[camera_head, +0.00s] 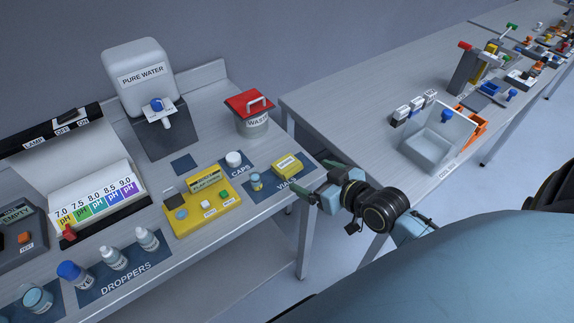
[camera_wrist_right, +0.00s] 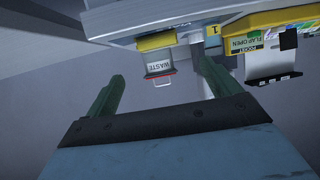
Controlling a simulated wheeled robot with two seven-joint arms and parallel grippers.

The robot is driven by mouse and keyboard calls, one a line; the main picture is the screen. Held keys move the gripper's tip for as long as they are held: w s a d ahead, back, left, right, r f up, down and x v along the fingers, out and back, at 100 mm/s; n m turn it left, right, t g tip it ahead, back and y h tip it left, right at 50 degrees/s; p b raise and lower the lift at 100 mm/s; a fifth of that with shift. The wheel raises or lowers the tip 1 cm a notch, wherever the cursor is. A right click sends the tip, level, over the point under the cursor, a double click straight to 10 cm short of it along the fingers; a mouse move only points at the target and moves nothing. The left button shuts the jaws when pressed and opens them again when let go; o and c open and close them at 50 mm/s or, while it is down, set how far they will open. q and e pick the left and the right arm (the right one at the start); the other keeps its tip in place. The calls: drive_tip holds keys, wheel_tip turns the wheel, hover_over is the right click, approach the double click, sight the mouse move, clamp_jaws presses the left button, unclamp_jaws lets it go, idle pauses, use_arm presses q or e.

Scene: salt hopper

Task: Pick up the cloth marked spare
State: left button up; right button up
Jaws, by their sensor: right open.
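I see no cloth marked spare in either view. My right gripper (camera_head: 317,181) is at the right end of the near bench, beside the vials mat, with its green fingers toward the bench. It is open, with nothing between the fingers. In the right wrist view its two green fingers (camera_wrist_right: 161,74) stand wide apart, with a small WASTE-labelled item beyond them. My left gripper is not in view.
The near bench holds a water tank (camera_head: 143,82), a red-lidded waste bin (camera_head: 251,116), a yellow device (camera_head: 203,213) and droppers (camera_head: 113,257). Across a gap, another bench (camera_head: 345,115) carries a clear bin (camera_head: 432,150) and several devices.

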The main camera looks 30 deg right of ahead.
sight(287, 164)
drive_tip(key=x, duration=1.1)
drive_tip(key=shift+w+d+f+b, duration=0.1)
drive_tip(key=shift+w+f+b, duration=0.05)
drive_tip(key=shift+b, duration=0.25)
drive_tip(key=shift+c, duration=0.4)
drive_tip(key=c, duration=1)
